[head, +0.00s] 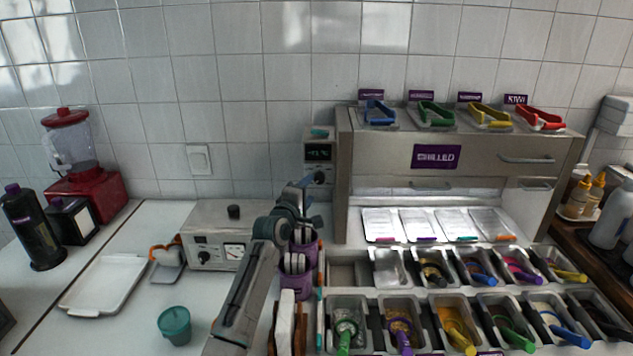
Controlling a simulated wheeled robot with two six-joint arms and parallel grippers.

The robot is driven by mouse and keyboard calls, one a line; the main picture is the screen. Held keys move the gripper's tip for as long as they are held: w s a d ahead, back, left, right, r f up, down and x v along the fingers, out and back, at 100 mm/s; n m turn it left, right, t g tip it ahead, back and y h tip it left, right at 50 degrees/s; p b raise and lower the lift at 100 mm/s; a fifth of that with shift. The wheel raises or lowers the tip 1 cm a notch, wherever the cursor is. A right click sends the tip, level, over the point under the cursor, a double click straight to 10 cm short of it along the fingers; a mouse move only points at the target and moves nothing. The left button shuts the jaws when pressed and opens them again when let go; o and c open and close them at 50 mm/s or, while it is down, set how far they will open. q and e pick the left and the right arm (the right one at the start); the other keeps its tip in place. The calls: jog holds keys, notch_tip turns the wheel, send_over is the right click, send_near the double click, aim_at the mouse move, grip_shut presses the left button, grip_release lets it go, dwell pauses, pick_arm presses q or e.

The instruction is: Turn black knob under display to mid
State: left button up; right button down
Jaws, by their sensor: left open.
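A small grey control box (312,140) stands against the tiled wall, left of the steel cabinet. Its dark display (319,152) shows lit characters too small to read surely. The black knob (319,178) sits just under the display; its pointer direction is too small to tell. My left gripper (308,190) is open in front of the lower part of the box, close to the knob and slightly left of it. I cannot tell whether the fingers touch the knob. My left arm covers part of the counter below. My right gripper is not in view.
A metal box (215,235) with a gauge and its own knob stands left of my arm. Purple cups (297,285) stand just below the gripper. Topping bins fill the right. A white tray (104,285) and teal cup (174,325) are at left.

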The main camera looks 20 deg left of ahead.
aim_at(318, 180)
pick_arm(q)
jog(key=w, duration=0.4)
jog(key=shift+w+d+f, duration=0.15)
jog(key=shift+w+d, duration=0.05)
jog(key=shift+d, duration=0.05)
jog(key=shift+w, duration=0.75)
jog(key=shift+w+d, duration=0.1)
jog(key=c, duration=0.8)
jog(key=shift+c, duration=0.8)
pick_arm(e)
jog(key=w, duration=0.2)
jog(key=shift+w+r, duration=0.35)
